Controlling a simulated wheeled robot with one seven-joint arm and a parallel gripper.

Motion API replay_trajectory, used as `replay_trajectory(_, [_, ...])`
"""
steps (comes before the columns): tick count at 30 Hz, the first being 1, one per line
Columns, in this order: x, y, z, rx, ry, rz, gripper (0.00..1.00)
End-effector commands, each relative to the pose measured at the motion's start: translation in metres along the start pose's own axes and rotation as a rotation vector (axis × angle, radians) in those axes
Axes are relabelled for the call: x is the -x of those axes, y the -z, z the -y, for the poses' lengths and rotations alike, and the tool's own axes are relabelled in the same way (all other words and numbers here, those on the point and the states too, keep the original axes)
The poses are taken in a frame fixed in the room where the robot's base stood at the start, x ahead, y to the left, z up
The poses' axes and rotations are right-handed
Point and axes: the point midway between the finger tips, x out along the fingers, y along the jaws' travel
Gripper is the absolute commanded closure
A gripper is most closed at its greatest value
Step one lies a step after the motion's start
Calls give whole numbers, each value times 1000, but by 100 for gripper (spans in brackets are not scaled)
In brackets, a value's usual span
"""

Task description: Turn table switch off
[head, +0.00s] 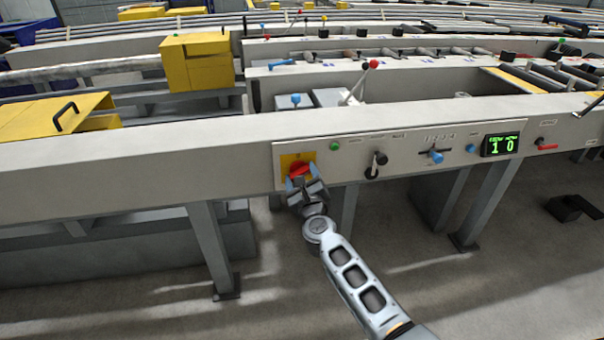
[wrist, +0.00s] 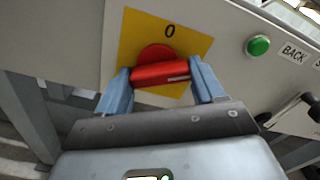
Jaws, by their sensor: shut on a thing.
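The table switch is a red rotary handle (head: 299,169) on a yellow plate (head: 289,159) at the left end of the control panel. In the wrist view the red handle (wrist: 160,73) lies nearly level, slightly raised at its right end, below a "0" mark on the yellow plate (wrist: 133,32). My gripper (head: 301,182) is at the switch, and in the wrist view its two blue-grey fingers (wrist: 160,84) are shut on the red handle, one at each end. The lower part of the plate is partly hidden by my gripper.
Right of the switch are a green button (head: 335,146), a black lever (head: 377,163), a blue selector (head: 437,157), a blue button (head: 470,148) and a green display (head: 500,145) reading "1 0". Table legs (head: 212,245) stand below.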

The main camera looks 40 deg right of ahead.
Motion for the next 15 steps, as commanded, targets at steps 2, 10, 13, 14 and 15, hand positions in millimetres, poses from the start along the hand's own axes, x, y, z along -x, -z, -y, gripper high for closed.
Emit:
replay_trajectory(2, [0, -2, 0, 74, -2, 0, 62])
replay_trajectory(10, [0, -3, 0, 331, -3, 0, 62])
replay_trajectory(13, [0, -3, 0, 426, -2, 0, 62])
replay_trajectory(14, [0, -3, 0, 454, -2, 0, 62])
replay_trajectory(15, [0, -3, 0, 492, -2, 1, 62])
